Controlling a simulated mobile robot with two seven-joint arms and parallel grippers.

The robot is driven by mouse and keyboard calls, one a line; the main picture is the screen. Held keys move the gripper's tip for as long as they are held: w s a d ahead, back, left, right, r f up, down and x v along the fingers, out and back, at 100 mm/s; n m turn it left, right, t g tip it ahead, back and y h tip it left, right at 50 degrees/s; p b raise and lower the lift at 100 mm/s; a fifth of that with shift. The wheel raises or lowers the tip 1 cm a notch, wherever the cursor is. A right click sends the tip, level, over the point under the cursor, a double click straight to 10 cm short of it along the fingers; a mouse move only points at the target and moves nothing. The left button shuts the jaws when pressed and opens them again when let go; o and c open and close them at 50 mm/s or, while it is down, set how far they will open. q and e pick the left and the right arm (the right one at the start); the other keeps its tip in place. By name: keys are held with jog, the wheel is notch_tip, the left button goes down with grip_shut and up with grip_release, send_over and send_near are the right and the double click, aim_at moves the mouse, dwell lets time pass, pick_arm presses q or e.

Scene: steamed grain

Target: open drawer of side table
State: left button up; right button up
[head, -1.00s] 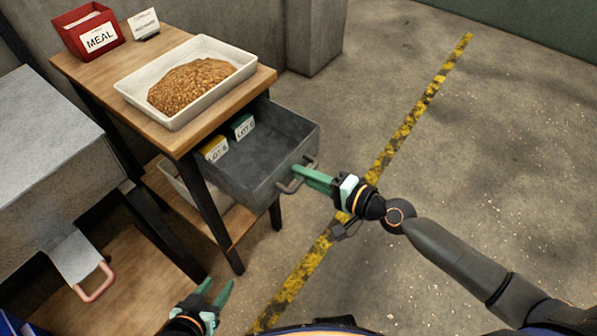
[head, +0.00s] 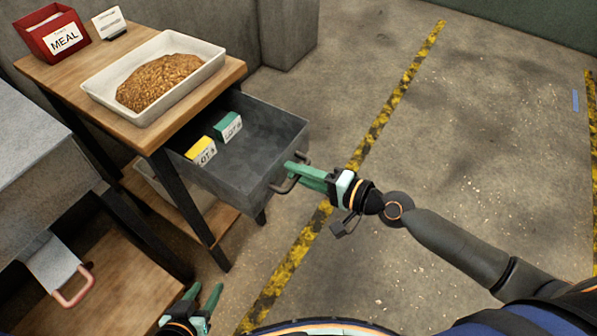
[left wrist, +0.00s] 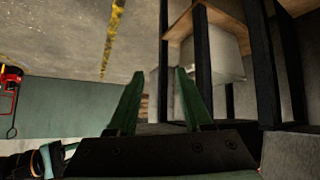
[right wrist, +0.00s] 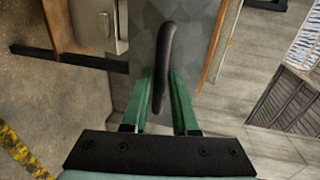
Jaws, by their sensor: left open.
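The wooden-topped side table (head: 227,76) stands at the left with its grey metal drawer (head: 262,172) pulled well out. Inside the drawer lie a yellow box (head: 200,147) and a green box (head: 228,124), both labelled. My right gripper (head: 292,170) is shut on the drawer's dark handle (head: 279,188); the right wrist view shows the handle (right wrist: 164,50) between both fingers (right wrist: 163,100). My left gripper (head: 205,291) is open and empty, low in front of the table; its spread fingers (left wrist: 158,95) show in the left wrist view.
On the tabletop are a white tray (head: 205,75) of grain, a red MEAL bin (head: 28,33) and a white card (head: 110,24). A grey cabinet (head: 30,135) with a pink-handled flap (head: 70,290) is at the left. The floor right of the drawer is clear, with yellow-black tape (head: 405,80).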

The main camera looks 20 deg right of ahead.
pick_arm(q)
jog(key=w+r+m+t+h+b, duration=0.1)
jog(key=w+r+t+b, duration=0.3)
jog(key=r, duration=0.3)
jog(key=w+r+m+t+h+b, duration=0.1)
jog(key=w+r+t+b, duration=0.2)
jog(key=r, duration=0.5)
jog(key=shift+w+a+r+t+b, duration=0.15)
jog(key=shift+w+a+t+b, duration=0.2)
jog(key=shift+t+b, duration=0.5)
pick_arm(e)
jog(key=v, duration=1.2)
jog(key=shift+s+d, duration=0.15)
jog(key=shift+d, duration=0.05)
